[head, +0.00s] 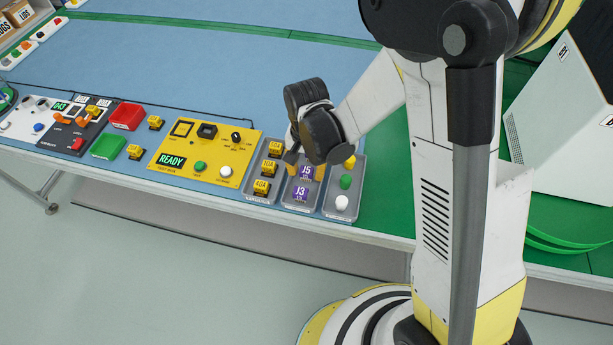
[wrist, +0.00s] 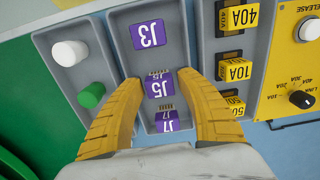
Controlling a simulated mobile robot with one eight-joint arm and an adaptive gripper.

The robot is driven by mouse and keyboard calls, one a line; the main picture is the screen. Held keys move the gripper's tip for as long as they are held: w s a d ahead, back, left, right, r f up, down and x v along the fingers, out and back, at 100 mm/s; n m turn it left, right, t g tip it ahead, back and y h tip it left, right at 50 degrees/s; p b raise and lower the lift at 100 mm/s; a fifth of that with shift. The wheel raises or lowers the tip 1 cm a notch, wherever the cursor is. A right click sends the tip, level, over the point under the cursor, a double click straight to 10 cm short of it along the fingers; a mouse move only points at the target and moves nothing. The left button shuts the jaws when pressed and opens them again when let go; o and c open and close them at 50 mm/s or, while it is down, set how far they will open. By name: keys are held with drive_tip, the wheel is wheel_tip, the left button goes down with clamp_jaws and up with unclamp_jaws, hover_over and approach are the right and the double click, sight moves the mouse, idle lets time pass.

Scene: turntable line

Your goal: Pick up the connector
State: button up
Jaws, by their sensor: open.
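Purple connectors marked J3 (wrist: 147,33), J5 (wrist: 158,83) and J7 (wrist: 166,122) sit in a row in a narrow grey tray (wrist: 118,42). In the head view J3 (head: 299,193) and J5 (head: 306,171) show in their tray, and my gripper's wrist hides J7. My gripper (wrist: 161,80) is open and points down over the tray. Its yellow fingers stand on either side of the row, with the tips about level with J5. Nothing is held. Whether the fingers touch a connector or the tray walls, I cannot tell.
A tray of yellow fuses (wrist: 234,70) and a tray with white (wrist: 69,54) and green (wrist: 91,95) caps flank the connector tray closely. A yellow test box (head: 205,155) reading READY stands further left. The table's front edge is near. Blue tabletop behind is clear.

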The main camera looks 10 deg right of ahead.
drive_tip(key=c, duration=0.6)
drive_tip(key=shift+r, duration=0.1)
drive_tip(key=shift+c, duration=0.2)
